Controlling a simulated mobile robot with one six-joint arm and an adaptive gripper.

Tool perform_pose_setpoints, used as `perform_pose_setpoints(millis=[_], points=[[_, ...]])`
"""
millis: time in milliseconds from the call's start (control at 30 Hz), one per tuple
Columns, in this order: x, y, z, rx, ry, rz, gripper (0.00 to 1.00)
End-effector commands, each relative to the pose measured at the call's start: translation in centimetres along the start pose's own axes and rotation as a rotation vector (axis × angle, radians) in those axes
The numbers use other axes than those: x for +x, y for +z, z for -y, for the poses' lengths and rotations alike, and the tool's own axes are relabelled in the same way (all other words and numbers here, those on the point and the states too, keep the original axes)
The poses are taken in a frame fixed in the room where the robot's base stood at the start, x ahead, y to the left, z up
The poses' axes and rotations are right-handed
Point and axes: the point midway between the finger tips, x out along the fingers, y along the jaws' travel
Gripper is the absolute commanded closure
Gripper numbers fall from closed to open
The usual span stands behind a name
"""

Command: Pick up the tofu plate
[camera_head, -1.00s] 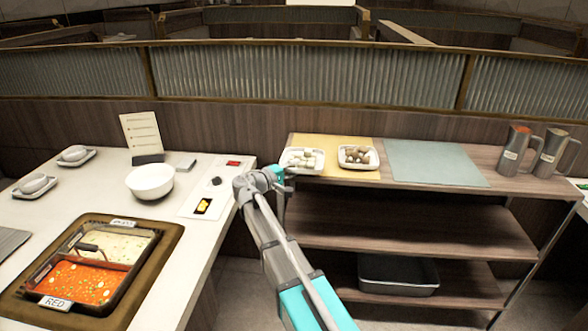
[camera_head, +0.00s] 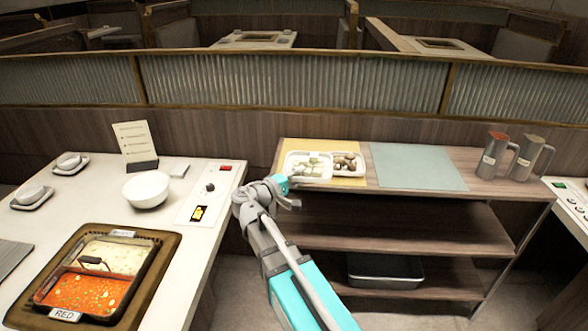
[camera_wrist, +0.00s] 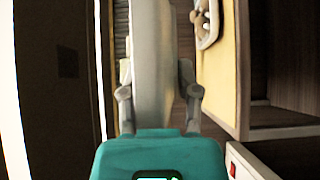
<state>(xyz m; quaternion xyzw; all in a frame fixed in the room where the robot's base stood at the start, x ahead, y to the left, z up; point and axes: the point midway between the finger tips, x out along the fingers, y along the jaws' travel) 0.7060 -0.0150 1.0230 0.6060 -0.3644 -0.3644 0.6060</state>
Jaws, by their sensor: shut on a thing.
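The tofu plate (camera_head: 308,167) is a white square plate with pale cubes on it. It appears raised above the yellow mat on the shelf top and partly covers the mushroom plate in the head view. My gripper (camera_head: 288,183) is shut on its near edge. In the wrist view, the plate (camera_wrist: 152,45) stands edge-on between the two fingers (camera_wrist: 156,75) of my gripper. The cubes are hidden there.
The mushroom plate (camera_head: 361,172) lies on the yellow mat (camera_head: 350,147). A blue-grey mat (camera_head: 420,165) is bare to the right. Two metal jugs (camera_head: 494,155) stand at the right end. The white table (camera_head: 212,225) is on the left with a white bowl (camera_head: 147,190).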

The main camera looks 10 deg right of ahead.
Motion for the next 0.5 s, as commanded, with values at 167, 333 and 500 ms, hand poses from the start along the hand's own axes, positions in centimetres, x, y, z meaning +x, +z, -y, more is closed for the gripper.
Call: perform_pose_setpoints(millis=[167, 333, 500], points=[[-0.35, 1.02, -0.55, 0.0, 0.002, 0.0, 1.0], [-0.39, 1.15, -0.57, 0.0, 0.002, 0.0, 1.0], [-0.38, 1.13, -0.55, 0.0, 0.002, 0.0, 1.0]])
